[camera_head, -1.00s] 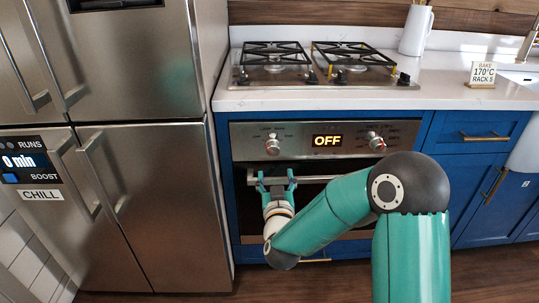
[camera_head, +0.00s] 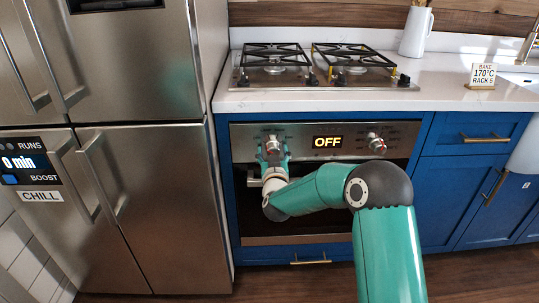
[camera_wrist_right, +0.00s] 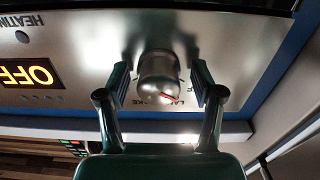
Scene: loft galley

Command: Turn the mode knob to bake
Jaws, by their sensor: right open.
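The mode knob (camera_head: 272,143) is the left, silver knob on the oven's control panel (camera_head: 230,130). In the right wrist view the knob (camera_wrist_right: 159,75) has a red pointer mark, and printed words around it are partly hidden. My right gripper (camera_head: 272,156) is at the knob, open, with its fingers (camera_wrist_right: 160,82) one on each side. Thin gaps seem to show between the fingers and the knob. The oven display (camera_head: 327,142) reads OFF. My left gripper is not in view.
A second knob (camera_head: 376,143) sits right of the display. The oven handle (camera_head: 252,178) runs below the panel, behind my arm. The counter edge (camera_head: 330,104) and gas hob (camera_head: 318,68) are above. A card (camera_head: 482,75) reads BAKE 170°C RACK 5. The fridge (camera_head: 150,160) stands left.

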